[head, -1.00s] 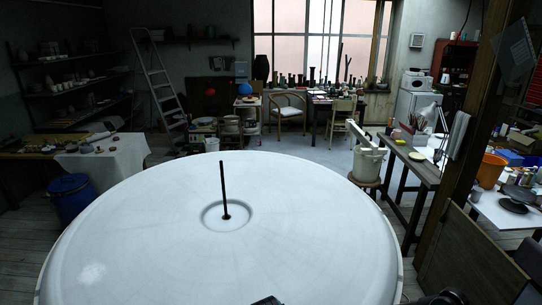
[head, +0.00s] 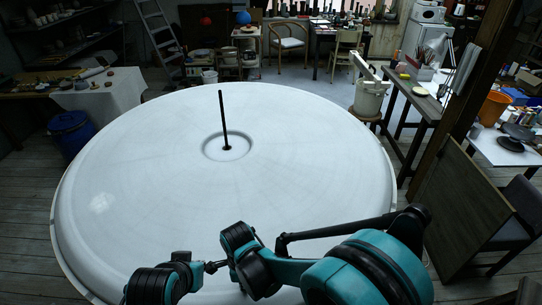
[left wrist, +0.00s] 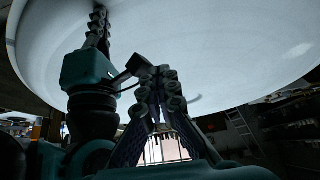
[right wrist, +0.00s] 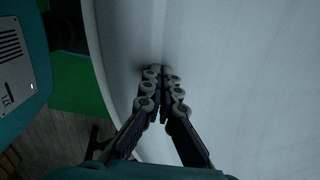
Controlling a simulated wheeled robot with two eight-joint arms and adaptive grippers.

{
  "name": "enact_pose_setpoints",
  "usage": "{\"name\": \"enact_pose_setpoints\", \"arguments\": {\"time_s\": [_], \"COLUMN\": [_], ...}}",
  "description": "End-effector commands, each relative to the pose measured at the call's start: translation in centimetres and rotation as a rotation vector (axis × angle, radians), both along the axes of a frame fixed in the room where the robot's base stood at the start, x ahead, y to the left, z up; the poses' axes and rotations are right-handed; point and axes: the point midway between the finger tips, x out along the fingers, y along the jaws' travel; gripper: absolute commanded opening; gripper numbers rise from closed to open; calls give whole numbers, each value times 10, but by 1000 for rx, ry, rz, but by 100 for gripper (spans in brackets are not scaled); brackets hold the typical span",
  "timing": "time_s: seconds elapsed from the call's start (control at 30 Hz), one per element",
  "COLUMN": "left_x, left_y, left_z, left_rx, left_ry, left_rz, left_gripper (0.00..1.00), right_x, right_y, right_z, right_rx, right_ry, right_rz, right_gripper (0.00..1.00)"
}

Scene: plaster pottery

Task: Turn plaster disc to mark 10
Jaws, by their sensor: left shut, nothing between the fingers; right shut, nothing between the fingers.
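The plaster disc (head: 310,160) is a large, white, round slab that fills the middle of the head view. A thin dark rod (head: 223,120) stands in the ringed hollow at its centre. Faint radial lines show on its top, but I can read no numbered mark. The disc also shows in the left wrist view (left wrist: 230,40) and the right wrist view (right wrist: 245,80). My left gripper (left wrist: 165,78) is shut and empty close to the disc. My right gripper (right wrist: 162,78) is shut and empty, its tips at or just over the disc near its rim; contact is unclear.
A blue barrel (head: 72,134) stands left of the disc. A white bucket (head: 369,97) on a stool and a workbench (head: 415,90) stand to the right. A wooden board (head: 462,205) and a dark chair are at the right front. My arms cover the disc's front edge.

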Motion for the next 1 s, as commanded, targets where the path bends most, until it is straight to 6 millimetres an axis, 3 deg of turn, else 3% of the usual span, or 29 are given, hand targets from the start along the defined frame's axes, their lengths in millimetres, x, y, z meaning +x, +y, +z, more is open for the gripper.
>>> {"name": "enact_pose_setpoints", "arguments": {"time_s": [0.57,1.0], "left_x": [0,0], "left_y": [0,-1], "left_z": [-1,-6], "left_rx": [0,-3], "left_ry": [0,1], "left_rz": [0,-1], "left_gripper": [0,0], "right_x": [-3,-8], "right_y": [11,44], "right_z": [0,-1], "right_rx": [0,6], "right_ry": [0,2], "right_rz": [1,6], "right_gripper": [0,0]}}
